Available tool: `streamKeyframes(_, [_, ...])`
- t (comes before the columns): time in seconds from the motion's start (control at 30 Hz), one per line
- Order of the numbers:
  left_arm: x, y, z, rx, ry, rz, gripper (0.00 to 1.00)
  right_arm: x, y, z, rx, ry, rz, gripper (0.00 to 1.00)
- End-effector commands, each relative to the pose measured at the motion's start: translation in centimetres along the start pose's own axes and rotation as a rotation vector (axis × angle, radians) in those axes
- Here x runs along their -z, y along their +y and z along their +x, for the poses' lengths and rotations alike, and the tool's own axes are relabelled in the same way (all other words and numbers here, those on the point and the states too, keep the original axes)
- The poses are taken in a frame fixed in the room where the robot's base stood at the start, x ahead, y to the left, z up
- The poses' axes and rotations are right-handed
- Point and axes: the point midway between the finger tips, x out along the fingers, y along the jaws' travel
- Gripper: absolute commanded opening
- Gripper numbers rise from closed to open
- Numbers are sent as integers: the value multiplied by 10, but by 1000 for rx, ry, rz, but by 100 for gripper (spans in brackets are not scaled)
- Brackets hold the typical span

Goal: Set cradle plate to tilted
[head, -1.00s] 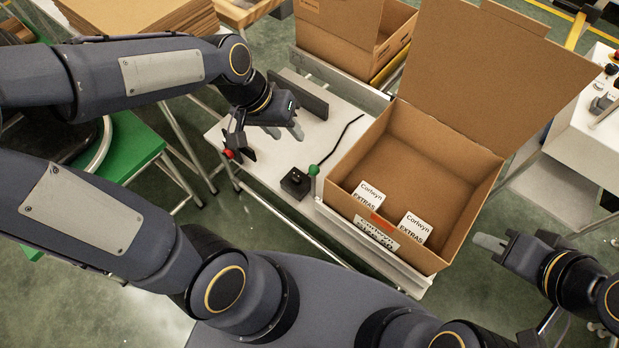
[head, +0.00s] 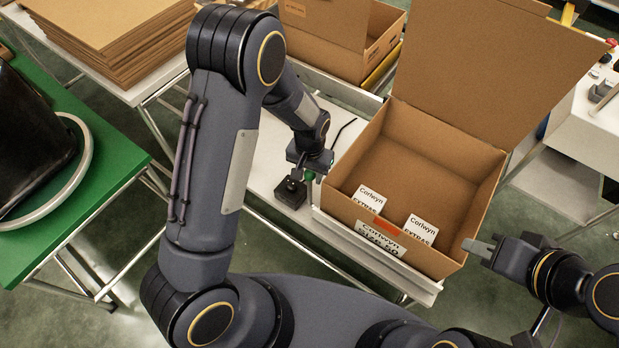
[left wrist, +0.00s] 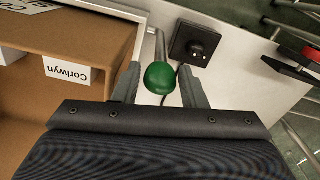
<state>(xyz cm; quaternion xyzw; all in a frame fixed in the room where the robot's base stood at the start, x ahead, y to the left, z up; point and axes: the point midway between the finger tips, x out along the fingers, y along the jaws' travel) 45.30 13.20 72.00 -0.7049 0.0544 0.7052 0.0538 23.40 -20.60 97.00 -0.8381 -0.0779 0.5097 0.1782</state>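The cradle plate's pale metal lip (head: 418,284) shows along the lower front edge of the open cardboard box (head: 455,170) that rests on it; its exact angle is hard to tell. A green lever knob (left wrist: 160,78) on a thin metal rod stands beside the box, partly hidden by my gripper in the head view (head: 309,177). My left gripper (left wrist: 160,88) is open around the knob, one finger on each side, with visible gaps. It also shows in the head view (head: 311,170). My right gripper (head: 480,246) is beside the box's right front corner, its finger gap unclear.
A black switch box (head: 291,192) with a cable sits close to the knob. White Corlwyn cartons (head: 421,230) lie inside the box. Another cardboard box (head: 340,40) stands behind. A green table (head: 105,150) and stacked cardboard (head: 110,40) are at left.

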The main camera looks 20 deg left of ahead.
Motion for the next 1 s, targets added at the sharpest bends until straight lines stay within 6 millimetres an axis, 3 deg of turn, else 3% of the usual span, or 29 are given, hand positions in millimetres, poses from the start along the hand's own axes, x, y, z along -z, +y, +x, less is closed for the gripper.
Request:
streamKeyframes(0.2, [0,0,24,-1,-1,0,38,0,0,0,0,0,0,26])
streamKeyframes(0.53, [0,0,28,-1,1,-1,38,0,0,0,0,0,0,26])
streamKeyframes(0.83, [0,0,28,-2,0,-1,0,0,0,0,0,0,0,26])
streamKeyframes(1.0, [-1,0,29,-3,5,-1,0,-1,1,2,0,0,0,26])
